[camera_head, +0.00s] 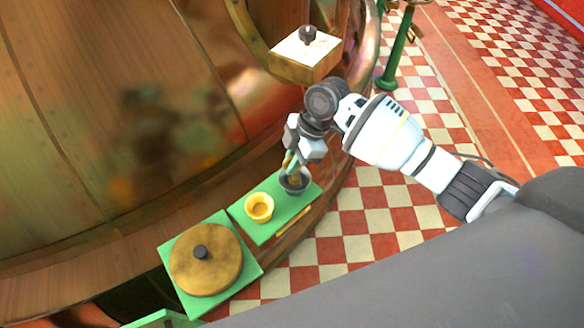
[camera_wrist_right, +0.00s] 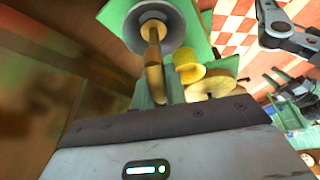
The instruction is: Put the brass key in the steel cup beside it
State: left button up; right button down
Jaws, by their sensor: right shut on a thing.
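My right gripper (camera_head: 291,160) is shut on the brass key (camera_wrist_right: 154,75), just above the steel cup (camera_head: 294,184). In the right wrist view the key runs from the jaws to the mouth of the steel cup (camera_wrist_right: 172,42). Its far end shows against the inside of the cup. I cannot tell how deep it reaches or whether it touches. In the head view the key is mostly hidden by the fingers. A grey jointed part (camera_wrist_right: 284,38) at the upper right of the wrist view looks like my left gripper, but its jaws are unclear.
A yellow cup (camera_head: 259,208) stands beside the steel cup on a green mat (camera_head: 257,231). A thin yellow rod (camera_head: 293,222) lies along the mat's edge. A large copper kettle (camera_head: 130,70) walls off the left.

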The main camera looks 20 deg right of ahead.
jog(key=shift+f, duration=1.65)
jog(key=shift+f, duration=0.1)
jog(key=c, duration=1.4)
grip_release()
jog(key=shift+c, duration=0.2)
jog(key=shift+v, duration=3.85)
